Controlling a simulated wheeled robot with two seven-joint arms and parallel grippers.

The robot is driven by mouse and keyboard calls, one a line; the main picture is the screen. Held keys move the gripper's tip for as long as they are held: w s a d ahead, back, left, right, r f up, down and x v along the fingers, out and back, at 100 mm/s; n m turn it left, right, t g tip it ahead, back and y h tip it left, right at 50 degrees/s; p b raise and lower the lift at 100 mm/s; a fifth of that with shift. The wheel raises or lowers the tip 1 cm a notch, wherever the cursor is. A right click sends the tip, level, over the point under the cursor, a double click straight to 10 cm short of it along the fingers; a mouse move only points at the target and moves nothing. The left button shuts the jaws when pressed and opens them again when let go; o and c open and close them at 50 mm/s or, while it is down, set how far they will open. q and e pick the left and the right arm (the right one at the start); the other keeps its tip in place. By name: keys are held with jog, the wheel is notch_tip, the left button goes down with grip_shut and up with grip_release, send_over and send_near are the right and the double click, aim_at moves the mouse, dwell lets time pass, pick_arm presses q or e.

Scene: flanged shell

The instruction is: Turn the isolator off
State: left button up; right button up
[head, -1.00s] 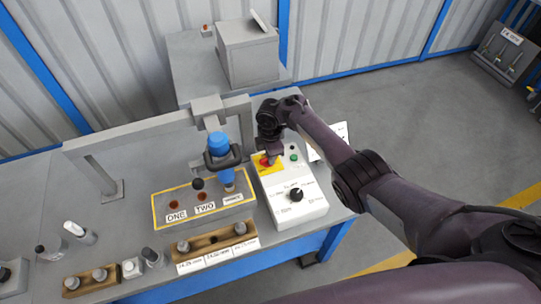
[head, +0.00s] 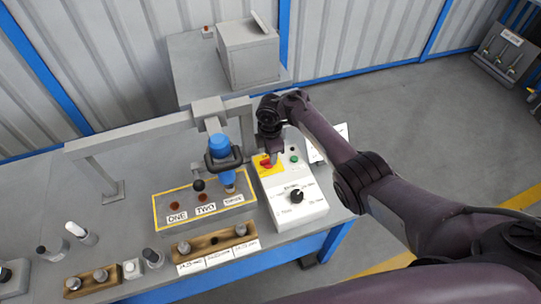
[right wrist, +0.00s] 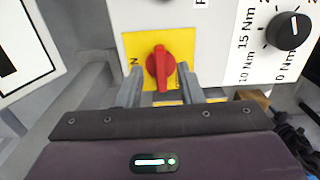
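The isolator is a red rotary knob (right wrist: 159,68) on a yellow plate (right wrist: 133,46), on the face of a white control box (head: 301,211). In the right wrist view the knob stands roughly upright, with partly hidden lettering at its left and lower right. My right gripper (right wrist: 160,80) is open, one finger on each side of the knob's lower part. Small gaps show between fingers and knob, and I cannot tell whether either touches. In the head view the isolator (head: 267,164) is partly covered by my right gripper (head: 271,153). My left gripper is not in view.
A black dial (head: 296,196) and a green button (head: 294,160) are on the same box. Left of it, a blue tool (head: 220,147) hangs from a grey frame (head: 154,129) above a yellow-edged block (head: 163,222). Wooden socket holders (head: 214,243) stand along the front.

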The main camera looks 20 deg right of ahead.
notch_tip(320, 180, up, 6)
jog(key=shift+f+p, duration=0.2)
jog(key=shift+p, duration=0.25)
